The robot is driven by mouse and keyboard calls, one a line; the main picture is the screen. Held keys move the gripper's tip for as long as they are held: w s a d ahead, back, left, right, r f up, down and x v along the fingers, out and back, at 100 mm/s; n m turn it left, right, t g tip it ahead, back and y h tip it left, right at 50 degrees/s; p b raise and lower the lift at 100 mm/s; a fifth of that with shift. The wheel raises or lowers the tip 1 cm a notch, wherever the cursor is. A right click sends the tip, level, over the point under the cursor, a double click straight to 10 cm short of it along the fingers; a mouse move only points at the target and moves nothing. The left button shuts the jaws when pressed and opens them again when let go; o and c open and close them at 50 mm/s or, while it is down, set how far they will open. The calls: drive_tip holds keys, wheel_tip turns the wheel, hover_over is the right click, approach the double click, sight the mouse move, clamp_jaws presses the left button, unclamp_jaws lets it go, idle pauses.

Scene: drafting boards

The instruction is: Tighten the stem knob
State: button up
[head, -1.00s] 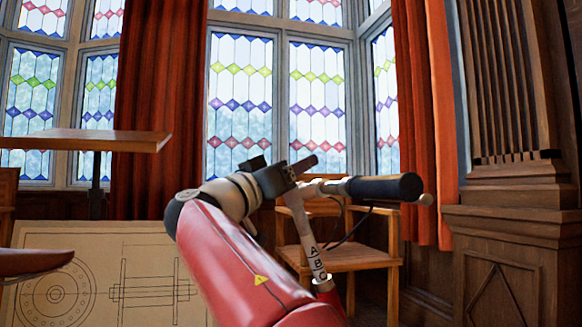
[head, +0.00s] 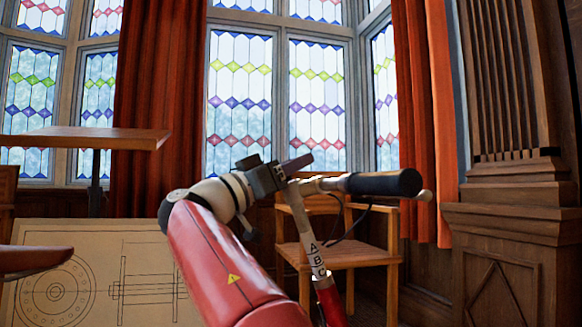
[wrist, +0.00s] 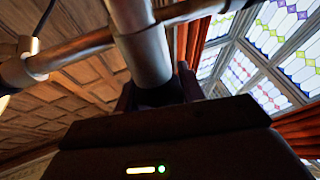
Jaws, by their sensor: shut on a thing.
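A handlebar stem (head: 307,228) is a metal tube lettered A, B, C, leaning slightly, with a red tube below it. A handlebar with a black grip (head: 385,184) runs right from its top. My gripper (head: 288,172) is at the stem's top, left of the black grip. In the wrist view my dark jaws (wrist: 158,92) close around a metal tube (wrist: 145,55), which meets a crossbar (wrist: 75,48). A small white part (head: 321,274) sits low on the stem; I cannot tell whether it is the stem knob.
A wooden chair (head: 350,256) stands just behind the stem. A drafting table (head: 85,138) and a large drawing board (head: 100,265) are at left. Wood panelling (head: 510,260) stands at right. A dark cable (head: 352,222) hangs beneath the handlebar.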

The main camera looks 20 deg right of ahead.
drive_tip(key=shift+s+m+g+h, duration=0.15)
drive_tip(key=shift+m+g+h, duration=0.2)
drive_tip(key=shift+m+g, duration=1.35)
drive_tip(key=shift+s+m+g+h, duration=0.1)
drive_tip(key=shift+m+g+h, duration=0.25)
drive_tip(key=shift+m+g, duration=1.35)
drive_tip(key=shift+s+n+g, duration=0.1)
drive_tip(key=shift+n+g, duration=0.2)
drive_tip(key=shift+g, duration=0.8)
drive_tip(key=o, duration=1)
drive_tip(key=shift+c, duration=0.2)
drive_tip(key=v, duration=0.7)
drive_tip(key=shift+a, duration=0.4)
drive_tip(key=shift+f, duration=0.1)
